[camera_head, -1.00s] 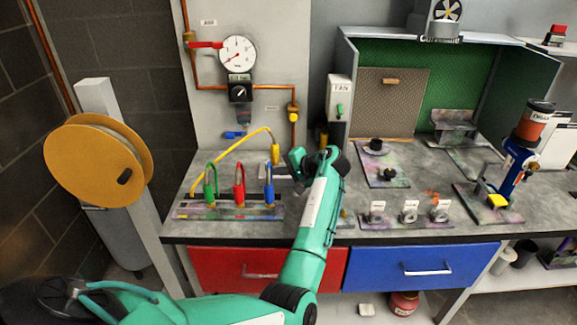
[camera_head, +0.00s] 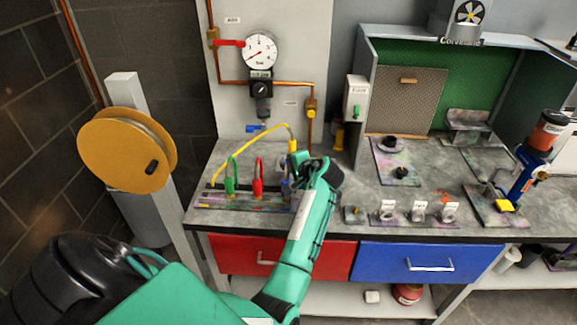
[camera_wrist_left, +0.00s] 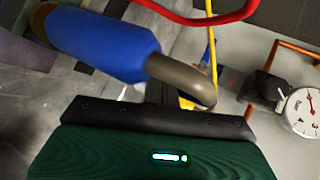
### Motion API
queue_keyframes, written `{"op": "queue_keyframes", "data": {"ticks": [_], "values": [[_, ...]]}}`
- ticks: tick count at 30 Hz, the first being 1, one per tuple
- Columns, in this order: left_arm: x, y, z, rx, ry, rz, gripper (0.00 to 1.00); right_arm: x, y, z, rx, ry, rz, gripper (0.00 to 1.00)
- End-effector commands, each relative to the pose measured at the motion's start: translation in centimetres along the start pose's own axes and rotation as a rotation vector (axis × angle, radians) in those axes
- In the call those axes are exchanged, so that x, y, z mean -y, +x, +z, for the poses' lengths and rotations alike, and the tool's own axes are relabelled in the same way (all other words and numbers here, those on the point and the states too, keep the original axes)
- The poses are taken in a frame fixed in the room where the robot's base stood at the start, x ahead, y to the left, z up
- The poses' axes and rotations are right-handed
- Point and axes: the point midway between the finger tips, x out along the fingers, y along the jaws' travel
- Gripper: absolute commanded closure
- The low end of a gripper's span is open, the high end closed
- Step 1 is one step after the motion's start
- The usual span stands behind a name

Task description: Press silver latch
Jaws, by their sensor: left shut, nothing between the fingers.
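My left gripper (camera_head: 287,189) is shut with nothing between its fingers. It is at the right end of the rack (camera_head: 243,205) on the bench, right beside the blue-handled piece, which it mostly hides in the head view. The left wrist view shows that piece close up as a blue cylinder (camera_wrist_left: 105,45) with a bent grey-brown end (camera_wrist_left: 185,80). Dark gripper parts (camera_wrist_left: 155,118) lie just below it. I cannot tell whether they touch. I cannot make out a silver latch for certain in either view. My right gripper is not in view.
Green (camera_head: 229,180) and red (camera_head: 257,180) handled pieces stand left of the gripper. A yellow hose (camera_head: 240,143) arches behind them. A pressure gauge (camera_head: 261,51) hangs on the wall panel, and it also shows in the wrist view (camera_wrist_left: 303,111). A yellow reel (camera_head: 125,150) stands left.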

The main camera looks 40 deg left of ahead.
Motion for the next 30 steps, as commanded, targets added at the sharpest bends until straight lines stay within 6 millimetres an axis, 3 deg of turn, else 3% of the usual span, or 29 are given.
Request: {"op": "queue_keyframes", "data": {"ticks": [15, 30], "values": [[0.0, 0.0, -1.6, 0.0, -0.001, 0.0, 1.0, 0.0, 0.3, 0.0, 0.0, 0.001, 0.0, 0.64], [0.4, 0.1, -1.6, 0.0, -0.002, -0.005, 1.0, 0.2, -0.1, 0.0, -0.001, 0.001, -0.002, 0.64]]}}
